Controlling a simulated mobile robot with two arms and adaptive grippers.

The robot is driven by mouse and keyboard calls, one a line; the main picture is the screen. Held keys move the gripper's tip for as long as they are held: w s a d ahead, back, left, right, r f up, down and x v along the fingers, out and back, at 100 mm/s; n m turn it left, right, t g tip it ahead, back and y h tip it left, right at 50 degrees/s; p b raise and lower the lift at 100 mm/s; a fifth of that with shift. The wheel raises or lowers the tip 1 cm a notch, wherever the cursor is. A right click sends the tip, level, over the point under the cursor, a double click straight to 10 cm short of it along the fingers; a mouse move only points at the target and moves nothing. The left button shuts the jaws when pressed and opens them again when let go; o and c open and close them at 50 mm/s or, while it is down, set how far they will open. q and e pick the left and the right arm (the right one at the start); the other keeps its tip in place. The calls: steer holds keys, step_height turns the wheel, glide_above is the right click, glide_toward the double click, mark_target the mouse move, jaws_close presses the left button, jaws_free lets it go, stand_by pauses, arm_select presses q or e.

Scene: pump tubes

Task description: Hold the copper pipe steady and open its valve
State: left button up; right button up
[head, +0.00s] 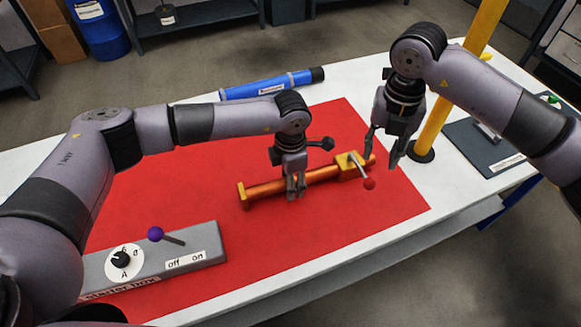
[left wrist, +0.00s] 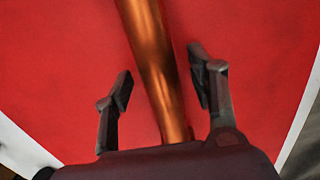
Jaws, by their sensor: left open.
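The copper pipe (head: 268,188) lies on the red mat (head: 330,120), with a square orange fitting at its left end. My left gripper (head: 296,193) is over the middle of the pipe. In the left wrist view, the pipe (left wrist: 155,65) runs between its two open, apart fingers (left wrist: 160,95). My right gripper (head: 382,150) is open and empty, above and just right of the valve, with its fingertips apart.
A grey starter box (head: 205,245) with a dial and purple-knobbed lever sits at the front left. A blue tube (head: 265,86) lies at the back. A yellow post (head: 440,115) stands right of my right gripper. White tabletop (head: 350,80) surrounds the mat.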

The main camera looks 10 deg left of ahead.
arm_select(q)
steer(key=shift+f, duration=0.55)
jaws_close()
stand_by(0.4)
stand_by(0.3)
